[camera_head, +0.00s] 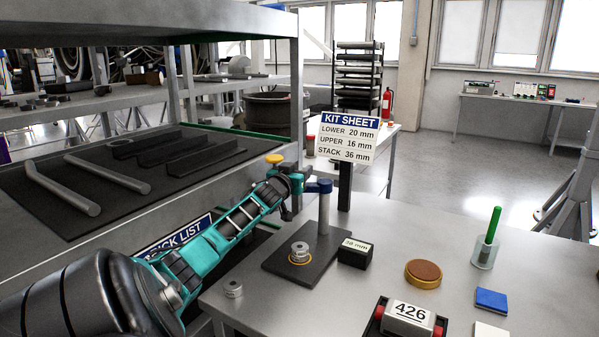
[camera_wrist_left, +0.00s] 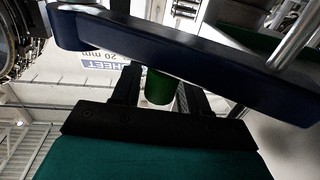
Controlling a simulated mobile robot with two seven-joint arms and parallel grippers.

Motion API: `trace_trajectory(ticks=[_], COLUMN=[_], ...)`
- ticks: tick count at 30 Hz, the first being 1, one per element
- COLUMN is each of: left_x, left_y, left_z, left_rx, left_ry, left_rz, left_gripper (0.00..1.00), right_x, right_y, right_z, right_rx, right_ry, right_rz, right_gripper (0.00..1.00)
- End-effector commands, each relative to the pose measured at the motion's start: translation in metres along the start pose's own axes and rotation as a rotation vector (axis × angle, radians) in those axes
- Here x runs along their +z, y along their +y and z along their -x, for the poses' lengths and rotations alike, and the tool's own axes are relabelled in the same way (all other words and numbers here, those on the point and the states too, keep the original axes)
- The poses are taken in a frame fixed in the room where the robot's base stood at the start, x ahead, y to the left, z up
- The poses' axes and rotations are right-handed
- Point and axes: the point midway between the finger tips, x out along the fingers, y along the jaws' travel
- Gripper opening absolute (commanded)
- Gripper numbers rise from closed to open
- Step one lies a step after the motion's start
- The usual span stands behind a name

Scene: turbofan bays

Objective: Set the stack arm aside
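The stack arm is a dark blue bar (camera_head: 319,186) at the top of a grey post (camera_head: 323,215) on a dark base plate (camera_head: 300,262). In the left wrist view the blue bar (camera_wrist_left: 200,62) crosses the picture, with a green grip (camera_wrist_left: 161,87) below it. My left gripper (camera_head: 293,184) is at the bar's left part. Its black fingers stand close on both sides of the green grip and appear shut on it. A small stack of metal rings (camera_head: 299,251) sits in a yellow ring on the plate. My right gripper is not in view.
A black 36 mm block (camera_head: 355,253), an amber disc (camera_head: 423,273), a cup with a green stick (camera_head: 486,250) and a 426 counter (camera_head: 408,318) stand on the table. The kit sheet sign (camera_head: 347,138) stands behind. A shelf (camera_head: 120,175) lies left.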

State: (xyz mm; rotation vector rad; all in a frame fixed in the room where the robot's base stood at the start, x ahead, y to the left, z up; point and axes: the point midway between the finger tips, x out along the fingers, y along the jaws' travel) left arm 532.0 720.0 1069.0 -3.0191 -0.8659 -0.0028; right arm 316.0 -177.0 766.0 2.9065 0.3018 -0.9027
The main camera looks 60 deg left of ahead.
Motion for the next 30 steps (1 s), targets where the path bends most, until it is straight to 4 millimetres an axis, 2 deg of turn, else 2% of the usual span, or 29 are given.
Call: trace_trajectory(ticks=[14, 20, 30], left_x=[0.003, 0.002, 0.002], left_y=[0.002, 0.001, 0.001], left_z=[0.007, 0.028, 0.08], left_rx=[0.002, 0.001, 0.001], left_ry=[-0.004, -0.004, -0.004], left_rz=[0.001, 0.0, -0.001], left_gripper=[0.51, 0.51, 0.51], right_x=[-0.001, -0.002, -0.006], right_y=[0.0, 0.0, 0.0], right_z=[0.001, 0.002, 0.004], right_rx=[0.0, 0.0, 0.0], right_ry=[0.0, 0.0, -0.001], right_rz=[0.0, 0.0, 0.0], right_gripper=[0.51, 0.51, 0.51])
